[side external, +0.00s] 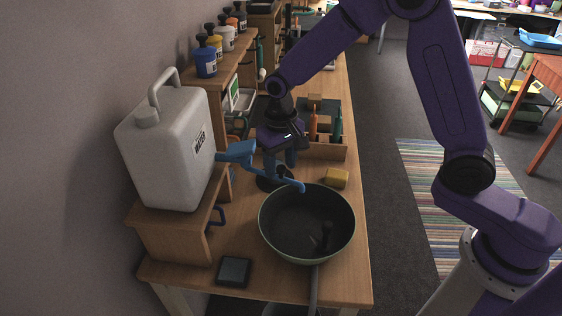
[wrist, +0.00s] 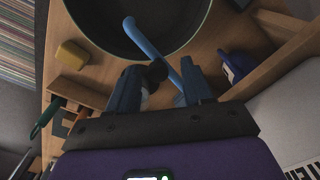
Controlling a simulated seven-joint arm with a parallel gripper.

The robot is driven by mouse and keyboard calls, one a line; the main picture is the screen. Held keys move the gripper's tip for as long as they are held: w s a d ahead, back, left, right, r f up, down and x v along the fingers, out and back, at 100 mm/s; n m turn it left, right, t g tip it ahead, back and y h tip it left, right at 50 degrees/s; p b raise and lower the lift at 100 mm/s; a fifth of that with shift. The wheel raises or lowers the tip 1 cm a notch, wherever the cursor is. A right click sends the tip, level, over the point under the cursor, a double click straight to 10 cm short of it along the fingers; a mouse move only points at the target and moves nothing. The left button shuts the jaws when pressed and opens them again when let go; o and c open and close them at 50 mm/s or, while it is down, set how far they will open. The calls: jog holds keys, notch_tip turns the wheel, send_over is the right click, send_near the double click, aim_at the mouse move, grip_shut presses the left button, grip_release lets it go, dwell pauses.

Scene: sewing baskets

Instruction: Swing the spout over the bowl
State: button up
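A white water container (side external: 165,150) stands on a wooden stand at the left. Its blue spout (side external: 270,178) reaches right, with the bent tip at the far rim of the dark bowl (side external: 342,240) in the side view. My gripper (side external: 280,164) points down at the spout. In the wrist view, the open fingers (wrist: 162,90) stand apart with the spout (wrist: 148,45) running between them, closer to the right finger. The tip overlaps the bowl (wrist: 205,28) in that view. I cannot tell whether a finger touches the spout.
A yellow block (side external: 336,178) lies behind the bowl, near a wooden holder (side external: 325,152) with orange and green handled tools. A dark square block (side external: 234,271) lies at the front. A dark object (side external: 323,238) shows inside the bowl.

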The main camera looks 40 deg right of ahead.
aim_at(281, 168)
notch_tip(281, 168, up, 17)
jog(key=shift+r, duration=0.2)
dwell(0.6)
jog(key=shift+s, duration=0.1)
jog(key=s+d+f+n, duration=0.3)
jog(key=s+d+n, duration=0.1)
jog(key=s, duration=0.5)
jog(key=s+d+f+n, duration=0.3)
jog(key=s+n, duration=0.1)
jog(key=s, duration=0.6)
jog(key=s+d+f+n, duration=0.3)
jog(key=s+d+n, duration=0.1)
jog(key=s, duration=0.5)
jog(key=shift+s+d+n, duration=0.35)
jog(key=shift+s+n, duration=0.05)
